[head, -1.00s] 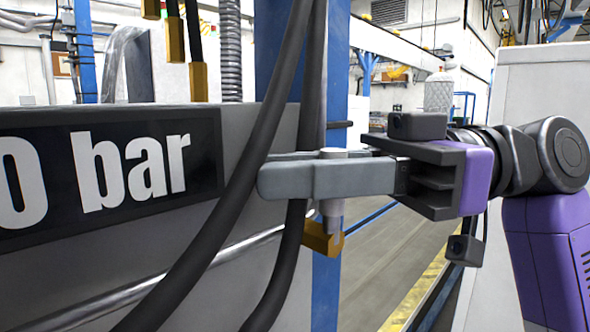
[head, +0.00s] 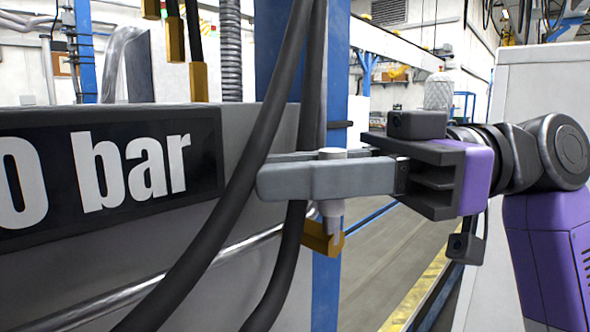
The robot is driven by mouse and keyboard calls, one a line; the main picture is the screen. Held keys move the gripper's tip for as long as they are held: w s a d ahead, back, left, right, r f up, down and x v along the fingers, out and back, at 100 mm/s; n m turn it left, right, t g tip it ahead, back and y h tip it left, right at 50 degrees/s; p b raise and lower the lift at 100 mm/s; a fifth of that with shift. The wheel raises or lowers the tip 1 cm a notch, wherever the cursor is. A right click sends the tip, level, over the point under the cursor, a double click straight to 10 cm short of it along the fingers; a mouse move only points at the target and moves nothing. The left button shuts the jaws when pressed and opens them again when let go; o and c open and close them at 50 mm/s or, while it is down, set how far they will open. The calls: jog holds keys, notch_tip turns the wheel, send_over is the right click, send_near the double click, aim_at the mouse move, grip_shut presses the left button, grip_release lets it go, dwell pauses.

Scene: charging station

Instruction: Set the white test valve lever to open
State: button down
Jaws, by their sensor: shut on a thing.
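My gripper (head: 290,172) reaches in from the right, its two grey fingers level and pointing left. It is shut on a pale grey upright cylinder (head: 332,208), whose top shows just above the fingers. The cylinder narrows below the fingers and meets a brass-coloured block (head: 322,240). I cannot tell whether this pale piece is the white test valve lever. No other white lever is clearly visible. The fingertips lie close to a thick black hose, and their contact with it cannot be told.
Thick black hoses (head: 224,208) hang in front of a grey cabinet (head: 120,262) with a "0 bar" label (head: 110,170). A blue post (head: 333,112) stands behind the gripper. Brass fittings (head: 174,40) hang at the upper left. Open floor (head: 385,265) lies beyond the arm.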

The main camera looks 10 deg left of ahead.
jog(key=shift+s+a+f+n+t+h, duration=0.25)
jog(key=shift+n+h, duration=0.1)
jog(key=shift+h, duration=0.2)
jog(key=shift+s+a+f+n+t+h, duration=0.15)
jog(key=shift+s+n+t+h, duration=0.15)
jog(key=shift+h, duration=0.25)
jog(key=c, duration=1.6)
grip_release()
jog(key=shift+b+v, duration=0.35)
jog(key=shift+v, duration=3.6)
jog(key=shift+w, duration=0.1)
